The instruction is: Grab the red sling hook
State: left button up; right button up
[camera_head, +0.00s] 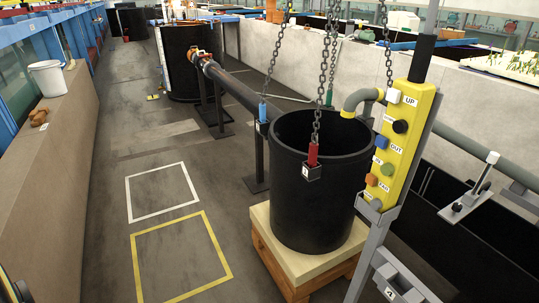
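The red sling hook (312,155) hangs upright at the end of a dark chain (318,105). In the picture it lies in front of the open black cylinder (305,205), near its upper front wall. A small dark block with a white label (311,172) is at its lower end. A blue hook (262,112) hangs on another chain to the left, and a green one (329,97) hangs behind. Neither of my grippers can be made out. A dark shape with a yellow edge (10,288) is cut off at the lower left corner, and I cannot tell what it is.
The cylinder stands on a cream-topped wooden pallet (262,235). A yellow button pendant (404,145) on a grey post stands close on the right. White (160,214) and yellow (136,262) floor outlines mark clear floor on the left. A low wall (60,150) bounds the left side.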

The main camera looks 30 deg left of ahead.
aim_at(313, 148)
jog(key=u, duration=0.65)
jog(key=k, duration=0.6)
jog(key=u, duration=1)
jog(key=i, duration=1.85)
jog(key=z, duration=0.55)
